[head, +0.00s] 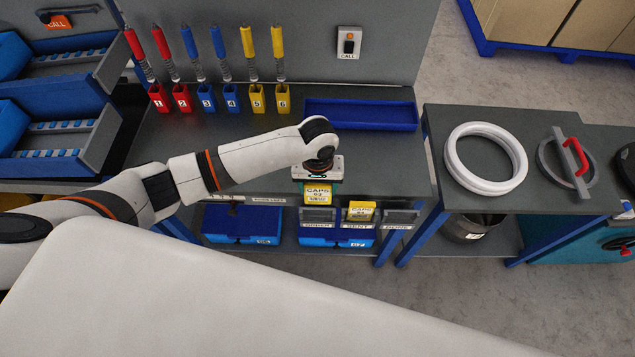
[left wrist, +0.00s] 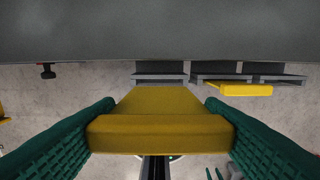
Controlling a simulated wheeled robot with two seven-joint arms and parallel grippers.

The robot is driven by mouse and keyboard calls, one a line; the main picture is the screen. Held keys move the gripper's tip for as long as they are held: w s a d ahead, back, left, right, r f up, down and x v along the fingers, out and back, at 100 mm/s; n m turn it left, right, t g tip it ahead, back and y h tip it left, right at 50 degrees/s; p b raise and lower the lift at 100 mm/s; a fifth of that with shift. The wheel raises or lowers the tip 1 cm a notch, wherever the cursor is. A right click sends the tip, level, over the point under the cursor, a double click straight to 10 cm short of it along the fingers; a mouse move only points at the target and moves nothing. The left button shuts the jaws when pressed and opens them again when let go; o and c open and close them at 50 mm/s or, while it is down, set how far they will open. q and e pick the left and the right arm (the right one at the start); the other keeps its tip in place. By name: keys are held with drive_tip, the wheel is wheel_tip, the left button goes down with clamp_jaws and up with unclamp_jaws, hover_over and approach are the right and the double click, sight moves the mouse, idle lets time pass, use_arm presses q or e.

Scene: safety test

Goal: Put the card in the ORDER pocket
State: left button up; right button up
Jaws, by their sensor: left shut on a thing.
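My left gripper (head: 319,187) is shut on a yellow card (head: 318,195) with "CAPS" print. In the left wrist view the held card (left wrist: 160,122) sits between the green finger pads (left wrist: 160,135). The ORDER pocket (head: 316,225) is the leftmost of three grey pockets at the bench's front edge, just below the held card in the head view. The card partly hides it and appears apart from it. In the left wrist view the leftmost pocket (left wrist: 160,79) shows beyond the card. A second yellow card (head: 361,208) stands in the SENT pocket (head: 356,225). My right gripper is not in view.
The DONE pocket (head: 398,222) looks empty. The grey bench (head: 240,150) carries a blue tray (head: 360,115) and several coloured holders at the back. Blue bins (head: 240,222) sit underneath. A side table (head: 465,200) with a white ring (head: 451,158) stands right.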

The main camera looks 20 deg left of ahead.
sight(317, 195)
use_arm(q)
drive_tip(key=shift+s+r+p, duration=0.15)
drive_tip(key=shift+r+p, duration=0.05)
drive_tip(key=shift+p, duration=0.55)
drive_tip(key=shift+f+b, duration=2.25)
drive_tip(key=shift+b, duration=0.6)
drive_tip(key=shift+f+b, duration=1.2)
drive_tip(key=shift+f, duration=1.5)
drive_tip(key=o, duration=1)
